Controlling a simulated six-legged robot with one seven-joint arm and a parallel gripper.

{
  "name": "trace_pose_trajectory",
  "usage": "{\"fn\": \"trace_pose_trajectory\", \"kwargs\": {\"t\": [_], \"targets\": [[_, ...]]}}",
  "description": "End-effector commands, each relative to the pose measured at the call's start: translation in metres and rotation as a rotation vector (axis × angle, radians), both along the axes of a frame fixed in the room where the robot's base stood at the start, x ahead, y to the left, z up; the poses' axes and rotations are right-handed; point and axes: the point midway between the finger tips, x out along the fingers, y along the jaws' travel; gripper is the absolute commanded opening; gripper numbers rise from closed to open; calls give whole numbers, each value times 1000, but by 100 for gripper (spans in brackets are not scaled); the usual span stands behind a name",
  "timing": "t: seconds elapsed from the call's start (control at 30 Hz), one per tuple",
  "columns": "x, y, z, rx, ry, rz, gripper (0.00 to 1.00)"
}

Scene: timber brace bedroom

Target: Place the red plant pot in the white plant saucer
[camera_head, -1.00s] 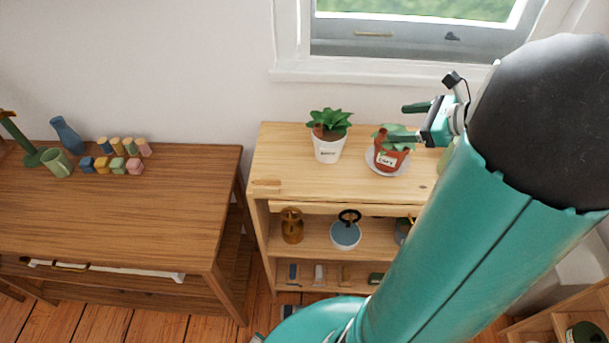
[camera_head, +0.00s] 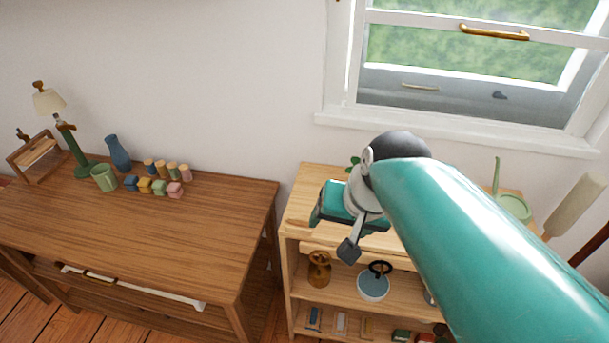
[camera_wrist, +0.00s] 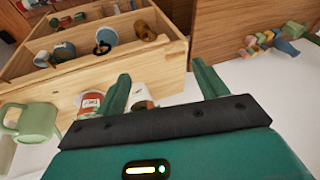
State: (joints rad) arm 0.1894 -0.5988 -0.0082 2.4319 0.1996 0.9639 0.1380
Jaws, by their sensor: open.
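The red plant pot (camera_wrist: 90,102), with a white label, shows in the wrist view just left of my gripper's left finger. My gripper (camera_wrist: 164,78) is open, with both fingers spread and nothing between their tips. A white pot (camera_wrist: 141,103) shows partly between the fingers, farther back toward the palm. In the head view my arm and gripper cover the red pot, and only a bit of green leaf (camera_head: 354,163) shows behind them. The white plant saucer cannot be made out now; the red pot's base is hidden in the wrist view.
The light wooden shelf (camera_head: 300,200) holds a green watering can (camera_head: 513,207) on top and a blue-grey item (camera_head: 373,285) below. A brown desk (camera_head: 130,230) at left carries blocks and a blue vase (camera_head: 117,153). A window (camera_head: 450,90) is behind.

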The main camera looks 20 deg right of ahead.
Motion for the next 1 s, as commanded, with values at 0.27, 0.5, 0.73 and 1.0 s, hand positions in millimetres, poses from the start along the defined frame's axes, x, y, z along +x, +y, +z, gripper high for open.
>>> {"fn": "trace_pose_trajectory", "kwargs": {"t": [0.27,0.5,0.73,1.0], "targets": [[-18,22,10,-249,-123,330,72],[-19,23,11,-276,-134,362,72],[-19,23,11,-274,-133,359,72],[-19,23,11,-272,-132,358,36]]}}
